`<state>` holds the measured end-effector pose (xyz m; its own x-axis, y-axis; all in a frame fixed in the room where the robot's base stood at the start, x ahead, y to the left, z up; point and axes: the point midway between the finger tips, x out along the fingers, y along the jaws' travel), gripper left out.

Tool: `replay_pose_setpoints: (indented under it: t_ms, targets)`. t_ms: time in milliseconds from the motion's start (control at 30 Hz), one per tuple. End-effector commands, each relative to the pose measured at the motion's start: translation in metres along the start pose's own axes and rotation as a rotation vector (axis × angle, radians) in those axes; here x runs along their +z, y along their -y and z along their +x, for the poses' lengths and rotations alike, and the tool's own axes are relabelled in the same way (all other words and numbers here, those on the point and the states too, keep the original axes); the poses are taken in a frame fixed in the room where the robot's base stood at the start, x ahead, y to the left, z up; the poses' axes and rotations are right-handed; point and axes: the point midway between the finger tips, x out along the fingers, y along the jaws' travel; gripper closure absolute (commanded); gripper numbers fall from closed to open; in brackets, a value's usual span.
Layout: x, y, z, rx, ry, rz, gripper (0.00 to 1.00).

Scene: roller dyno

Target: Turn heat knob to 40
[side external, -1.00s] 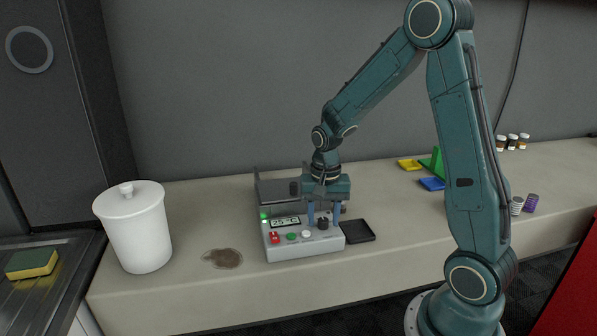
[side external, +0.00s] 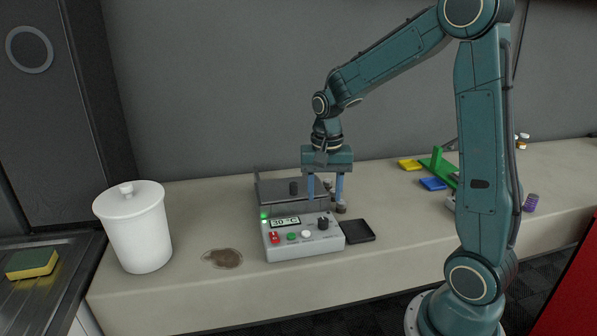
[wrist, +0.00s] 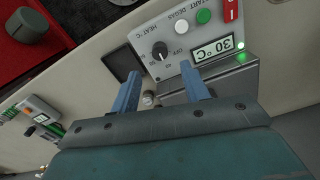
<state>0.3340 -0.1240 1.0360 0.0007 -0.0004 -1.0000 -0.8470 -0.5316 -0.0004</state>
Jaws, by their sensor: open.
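The heater unit (side external: 306,250) is a light grey box with a control panel on its front. Its black heat knob (side external: 323,223) sits at the panel's right end; it also shows in the wrist view (wrist: 160,51), with its white pointer mark and the printed scale around it. The display (side external: 285,222) reads 30 °C, as it does in the wrist view (wrist: 213,48). My gripper (side external: 326,198) is open and empty, with two blue fingers pointing down above the unit, apart from the knob. In the wrist view the fingers (wrist: 162,86) lie below the knob.
Red, green and white buttons line the panel left of the knob; the white one (side external: 306,234) is nearest. A black tray (side external: 357,231) lies right of the unit. A white lidded pot (side external: 137,230) stands left, beyond a brown stain (side external: 222,258).

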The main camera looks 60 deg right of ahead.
Motion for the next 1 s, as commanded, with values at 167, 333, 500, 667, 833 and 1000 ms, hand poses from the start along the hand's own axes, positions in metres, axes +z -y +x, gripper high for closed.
replay_pose_setpoints:
  t_ms: [167, 333, 500, 667, 833, 1000]
  targets:
    - [-0.001, 0.000, -0.032, -0.003, -0.004, 0.000, 0.54]
    - [-0.001, 0.000, -0.053, -0.002, -0.003, 0.000, 0.54]
    - [0.000, 0.000, -0.064, -0.001, -0.001, 0.000, 0.54]
    - [0.000, 0.000, -0.067, 0.000, 0.000, 0.000, 0.54]
    - [0.000, 0.000, -0.067, 0.000, 0.000, 0.000, 0.54]
    - [0.002, 0.000, -0.068, -0.003, -0.004, -0.008, 0.54]
